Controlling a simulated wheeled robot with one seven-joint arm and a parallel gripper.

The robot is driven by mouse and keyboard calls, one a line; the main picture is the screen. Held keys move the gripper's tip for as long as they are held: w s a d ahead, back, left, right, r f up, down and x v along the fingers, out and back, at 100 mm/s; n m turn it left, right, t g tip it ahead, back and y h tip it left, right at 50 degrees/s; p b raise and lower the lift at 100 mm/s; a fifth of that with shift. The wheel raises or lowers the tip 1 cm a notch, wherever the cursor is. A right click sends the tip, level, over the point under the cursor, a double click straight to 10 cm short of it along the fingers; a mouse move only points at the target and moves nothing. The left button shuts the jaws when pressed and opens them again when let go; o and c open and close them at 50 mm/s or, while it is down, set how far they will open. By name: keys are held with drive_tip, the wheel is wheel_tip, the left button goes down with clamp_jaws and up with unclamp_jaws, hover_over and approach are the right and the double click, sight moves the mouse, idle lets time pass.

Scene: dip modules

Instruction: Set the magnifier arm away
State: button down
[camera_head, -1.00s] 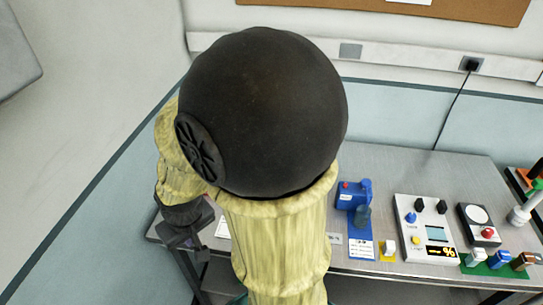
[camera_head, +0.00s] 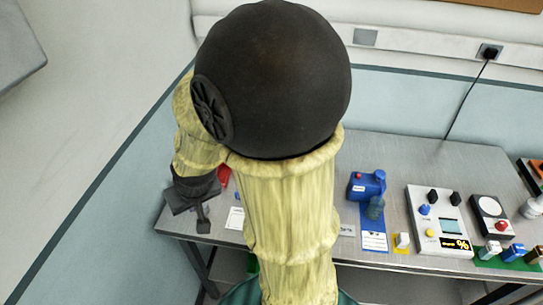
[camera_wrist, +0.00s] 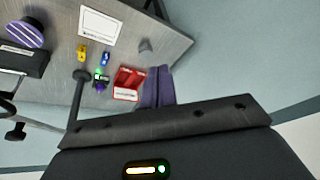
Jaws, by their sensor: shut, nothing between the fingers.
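No lens shows clearly. The gripper is apart from this rod. My arm hides part of the bench in the head view.
A red box (camera_wrist: 128,83), small yellow and blue pieces and a white card (camera_wrist: 100,24) lie near my fingers. Bare bench lies behind the devices.

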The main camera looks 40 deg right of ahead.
drive_tip(key=w+d+m+t+h+b, duration=0.2)
drive_tip(key=w+d+m+t+h, duration=0.15)
drive_tip(key=w, duration=0.55)
drive_tip(key=w+d+m+t+h+b, duration=0.1)
drive_tip(key=w+d+m+t+h, duration=0.15)
drive_tip(key=w+m, duration=0.4)
drive_tip(key=s+d+f+m+g+h+b, duration=0.25)
drive_tip(key=d+m+g+h, duration=0.25)
drive_tip(key=d+h, duration=0.3)
drive_tip(key=s+a+m+g+h, duration=0.1)
drive_tip(key=s+m+g+h, duration=0.3)
drive_tip(key=s+g, duration=0.3)
drive_tip(key=shift+f+g+b, duration=0.35)
drive_tip(key=shift+f+g, duration=0.1)
drive_tip(key=shift+g, duration=0.65)
